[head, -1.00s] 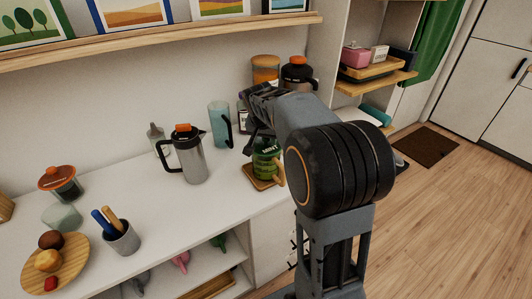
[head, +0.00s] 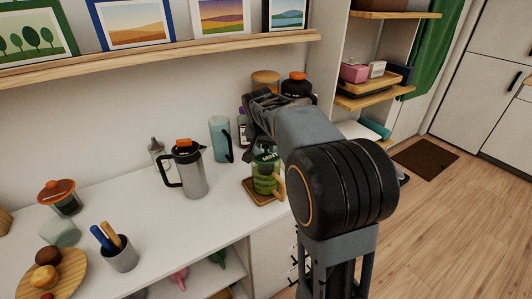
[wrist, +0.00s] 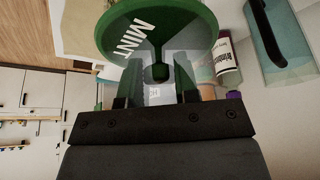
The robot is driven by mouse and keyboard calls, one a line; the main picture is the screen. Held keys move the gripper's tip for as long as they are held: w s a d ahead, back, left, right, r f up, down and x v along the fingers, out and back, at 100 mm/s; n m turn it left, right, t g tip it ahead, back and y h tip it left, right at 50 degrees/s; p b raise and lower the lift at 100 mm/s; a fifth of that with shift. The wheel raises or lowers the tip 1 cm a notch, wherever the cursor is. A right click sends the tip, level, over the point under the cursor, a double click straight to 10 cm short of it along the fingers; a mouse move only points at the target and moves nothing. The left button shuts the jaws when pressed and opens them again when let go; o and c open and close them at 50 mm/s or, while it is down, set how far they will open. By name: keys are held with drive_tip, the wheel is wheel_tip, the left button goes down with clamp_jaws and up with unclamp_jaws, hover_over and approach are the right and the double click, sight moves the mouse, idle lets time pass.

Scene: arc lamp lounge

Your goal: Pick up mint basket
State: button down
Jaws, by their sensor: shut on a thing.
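The mint basket's round green top, lettered MINT, shows in the wrist view (wrist: 190,18) and as a green rim in the head view (head: 266,156). My gripper (wrist: 157,68) is shut on the small dark knob at its middle. Below it in the head view is a clear mug (head: 264,184) with green inside and a wooden handle, on a square wooden coaster (head: 250,194). My arm hides part of this area, and I cannot tell whether the basket is clear of the mug.
A steel jug (head: 190,172) and a blue pitcher (head: 220,138) stand left of the mug. A cup of utensils (head: 120,254) and a wooden plate (head: 68,285) are at the front left. A picture shelf (head: 200,45) runs above.

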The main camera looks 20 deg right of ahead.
wheel_tip(320, 180, up, 8)
drive_tip(key=shift+f+p, duration=0.25)
drive_tip(key=shift+p, duration=0.45)
drive_tip(key=shift+r+p, duration=2.15)
drive_tip(key=shift+r, duration=0.1)
